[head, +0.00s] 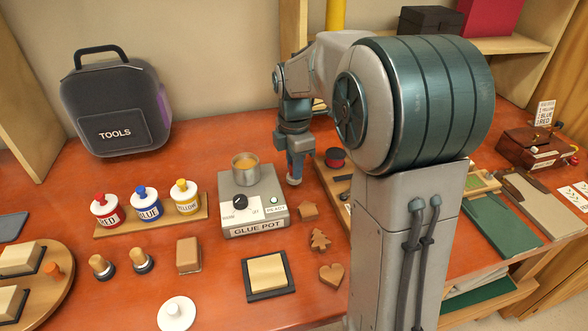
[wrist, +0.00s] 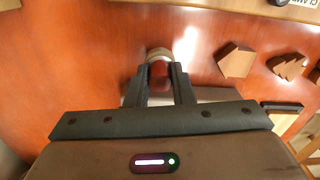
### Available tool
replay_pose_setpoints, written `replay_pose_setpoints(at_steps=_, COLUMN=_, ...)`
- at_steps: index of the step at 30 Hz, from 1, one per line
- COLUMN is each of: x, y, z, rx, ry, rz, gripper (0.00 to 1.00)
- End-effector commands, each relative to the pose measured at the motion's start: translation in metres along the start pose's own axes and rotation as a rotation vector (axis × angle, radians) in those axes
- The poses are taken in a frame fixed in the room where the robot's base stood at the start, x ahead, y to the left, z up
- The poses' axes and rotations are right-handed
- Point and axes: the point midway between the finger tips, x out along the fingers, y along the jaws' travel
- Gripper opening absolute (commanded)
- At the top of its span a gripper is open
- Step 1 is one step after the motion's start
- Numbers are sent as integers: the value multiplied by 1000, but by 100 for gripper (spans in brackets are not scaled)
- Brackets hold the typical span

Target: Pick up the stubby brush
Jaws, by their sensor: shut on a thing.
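My gripper (wrist: 159,82) is shut on a small rounded thing, the stubby brush (wrist: 158,54), in the wrist view. Its pale rounded edge and a dark red-brown part show between the fingertips; the rest is hidden by the fingers. In the head view my gripper (head: 294,172) points down just right of the glue pot, low over the orange-red bench. The held brush is hardly visible there, and I cannot tell whether it touches the bench.
The glue pot (head: 254,220) stands close left of my gripper. A house-shaped wooden block (head: 307,211) and a tree-shaped one (head: 319,239) lie in front. Bare bench lies behind, toward the tool bag (head: 117,108).

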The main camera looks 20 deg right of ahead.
Motion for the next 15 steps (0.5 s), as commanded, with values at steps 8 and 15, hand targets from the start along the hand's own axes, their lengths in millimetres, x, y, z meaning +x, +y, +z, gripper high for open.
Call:
replay_pose_setpoints(at_steps=8, x=-45, y=-16, z=33, rx=8, ry=-3, rz=4, gripper=0)
replay_pose_setpoints(at_steps=15, x=-75, y=-39, z=78, rx=4, ry=-3, rz=4, gripper=0)
